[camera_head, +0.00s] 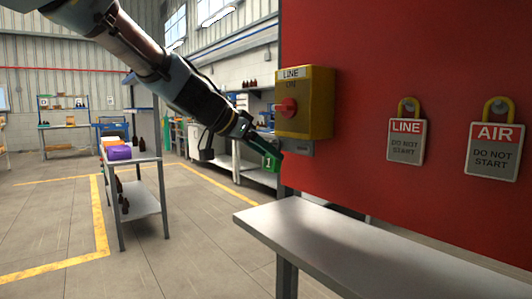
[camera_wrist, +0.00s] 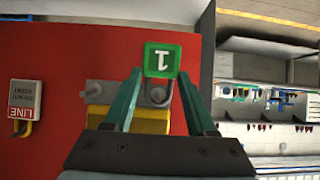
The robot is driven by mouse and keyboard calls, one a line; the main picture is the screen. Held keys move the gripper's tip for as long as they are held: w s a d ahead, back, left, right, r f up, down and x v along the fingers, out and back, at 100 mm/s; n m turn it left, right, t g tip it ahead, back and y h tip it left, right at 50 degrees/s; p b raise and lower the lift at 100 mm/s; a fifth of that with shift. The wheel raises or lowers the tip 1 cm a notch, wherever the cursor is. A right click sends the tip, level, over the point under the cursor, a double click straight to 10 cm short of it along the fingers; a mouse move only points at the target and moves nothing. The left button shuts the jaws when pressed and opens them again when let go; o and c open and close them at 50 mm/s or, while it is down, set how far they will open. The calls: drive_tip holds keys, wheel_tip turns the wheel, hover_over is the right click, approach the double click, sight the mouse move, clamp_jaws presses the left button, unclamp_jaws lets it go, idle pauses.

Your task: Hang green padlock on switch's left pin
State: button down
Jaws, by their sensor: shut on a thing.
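The green padlock (camera_head: 270,161), marked 1, is at the end of my gripper (camera_head: 254,144) in the head view. In the wrist view the padlock (camera_wrist: 162,60) sits between the tips of the two teal fingers (camera_wrist: 160,78), which are shut on it. The switch (camera_head: 304,103) is a yellow box labelled LINE with a red knob, on the red panel. A grey plate (camera_head: 299,148) is under it; the padlock is just left of and below this plate. In the wrist view, turned upside down, the plate (camera_wrist: 108,97) shows round metal parts; I cannot tell pin from shackle, or whether they touch.
A grey shelf (camera_head: 330,235) juts out below the switch. A cart (camera_head: 140,205) with bottles stands at left. Floor between cart and panel is clear.

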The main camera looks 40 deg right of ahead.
idle(0.3)
drive_tip(key=shift+c, duration=0.6)
unclamp_jaws()
drive_tip(key=b+v, duration=0.3)
drive_tip(key=v, duration=0.8)
drive_tip(key=w+a+f+n+t+y+p, duration=0.1)
drive_tip(key=w+a+f+n+y+p, duration=0.15)
drive_tip(key=w+a+f+n, duration=0.45)
drive_tip(key=w+a+f+n+t+y+p, duration=0.2)
drive_tip(key=a+f+y, duration=0.2)
drive_tip(key=a+f, duration=0.65)
drive_tip(key=s+a+f+n+y+p, duration=0.1)
drive_tip(key=a+f+n, duration=0.3)
drive_tip(key=a, duration=0.7)
drive_tip(key=s+a+f+n+y+p, duration=0.2)
drive_tip(key=s+a+f+n+y, duration=0.1)
drive_tip(key=a, duration=0.9)
drive_tip(key=shift+s+a+f+n+g, duration=0.3)
drive_tip(key=shift+s+f+n+g, duration=0.1)
drive_tip(key=shift+s+n, duration=0.35)
drive_tip(key=shift+y, duration=0.25)
